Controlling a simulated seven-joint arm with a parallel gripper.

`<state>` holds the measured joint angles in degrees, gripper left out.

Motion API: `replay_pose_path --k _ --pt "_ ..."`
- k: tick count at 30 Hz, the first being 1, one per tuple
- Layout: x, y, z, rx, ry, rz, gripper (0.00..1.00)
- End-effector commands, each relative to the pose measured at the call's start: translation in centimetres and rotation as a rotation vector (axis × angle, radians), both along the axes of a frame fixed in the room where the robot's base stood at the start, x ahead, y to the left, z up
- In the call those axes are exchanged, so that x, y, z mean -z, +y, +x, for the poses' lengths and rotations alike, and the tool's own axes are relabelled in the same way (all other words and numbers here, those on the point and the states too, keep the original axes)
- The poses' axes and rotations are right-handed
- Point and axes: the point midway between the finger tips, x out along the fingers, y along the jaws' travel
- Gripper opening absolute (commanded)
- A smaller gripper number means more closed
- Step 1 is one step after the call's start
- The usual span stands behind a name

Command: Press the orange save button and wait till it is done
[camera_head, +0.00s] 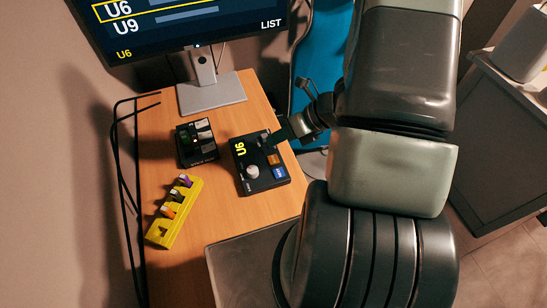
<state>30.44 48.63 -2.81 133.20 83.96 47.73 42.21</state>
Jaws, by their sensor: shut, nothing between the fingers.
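A black control box (262,186) lies on the wooden desk, with "U6" in yellow on its face. A small orange button (274,159) is on its right side, above a blue button (278,172). A pale round knob (252,171) is at its lower left. My gripper (268,140) is shut and empty, reaching in from the right over the upper right part of the box, just above the orange button in the picture. I cannot tell whether its tip touches the box. The monitor (190,30) shows "U6" framed in yellow, "U9", "LIST", and a yellow "U6" below.
A second small black box (184,148) stands left of the control box. A yellow rack (162,232) with several coloured items is at the lower left. The monitor stand (212,95) is behind. Black cables run along the desk's left edge. The desk (225,205) is bare between rack and box.

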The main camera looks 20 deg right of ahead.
Motion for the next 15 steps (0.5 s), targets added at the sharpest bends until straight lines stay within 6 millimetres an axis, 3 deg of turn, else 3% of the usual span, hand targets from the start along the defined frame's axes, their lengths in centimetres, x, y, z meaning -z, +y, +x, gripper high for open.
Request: replay_pose_path --k 6,15 --pt "3.0 0.0 0.0 0.000 0.002 0.002 0.00" --pt "4.9 0.0 0.0 -0.001 0.000 -0.001 0.00"
